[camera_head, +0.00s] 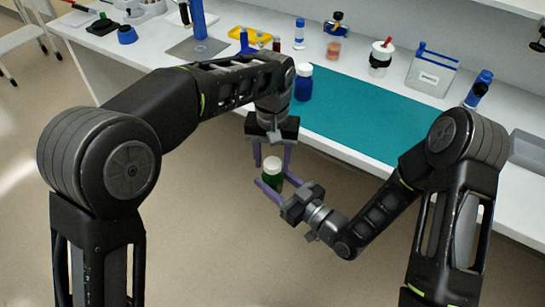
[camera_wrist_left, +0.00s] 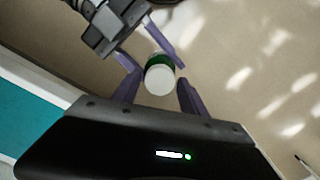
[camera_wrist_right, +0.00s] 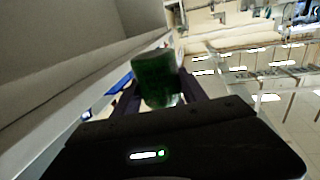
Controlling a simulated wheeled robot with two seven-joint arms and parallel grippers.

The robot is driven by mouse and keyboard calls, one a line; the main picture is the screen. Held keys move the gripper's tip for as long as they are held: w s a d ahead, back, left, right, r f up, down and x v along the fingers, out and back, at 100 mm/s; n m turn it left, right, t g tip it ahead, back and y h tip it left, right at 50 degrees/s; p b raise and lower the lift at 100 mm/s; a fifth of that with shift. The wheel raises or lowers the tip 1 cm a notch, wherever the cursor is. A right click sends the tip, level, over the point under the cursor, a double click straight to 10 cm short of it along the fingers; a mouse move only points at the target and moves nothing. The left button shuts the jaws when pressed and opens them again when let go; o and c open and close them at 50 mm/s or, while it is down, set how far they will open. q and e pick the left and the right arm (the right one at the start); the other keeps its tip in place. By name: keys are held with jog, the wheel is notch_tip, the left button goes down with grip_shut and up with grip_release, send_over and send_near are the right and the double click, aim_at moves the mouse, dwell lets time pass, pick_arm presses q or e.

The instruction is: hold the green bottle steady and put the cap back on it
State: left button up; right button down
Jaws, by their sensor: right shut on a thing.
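The green bottle (camera_head: 271,181) is upright in the air in front of the table, with a white cap (camera_head: 272,167) at its top. My right gripper (camera_head: 273,177) is shut on the bottle's sides. In the right wrist view the bottle (camera_wrist_right: 158,78) stands between the right fingers. My left gripper (camera_head: 272,158) points down from above, its fingers spread on either side of the cap. In the left wrist view the cap (camera_wrist_left: 160,80) shows as a white disc between the open left fingers, with clear gaps. Whether the cap is fully seated cannot be told.
A teal mat (camera_head: 365,120) lies on the white table behind the grippers. A blue bottle with a white cap (camera_head: 303,83) stands at its left edge. A white jar (camera_head: 380,58), a rack (camera_head: 431,72) and several small items line the back. The floor below is clear.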

pick_arm(q)
grip_shut()
dwell(0.3)
jog(key=shift+o, duration=1.6)
grip_release()
notch_tip(320, 180, up, 8)
jog(key=shift+f, duration=0.2)
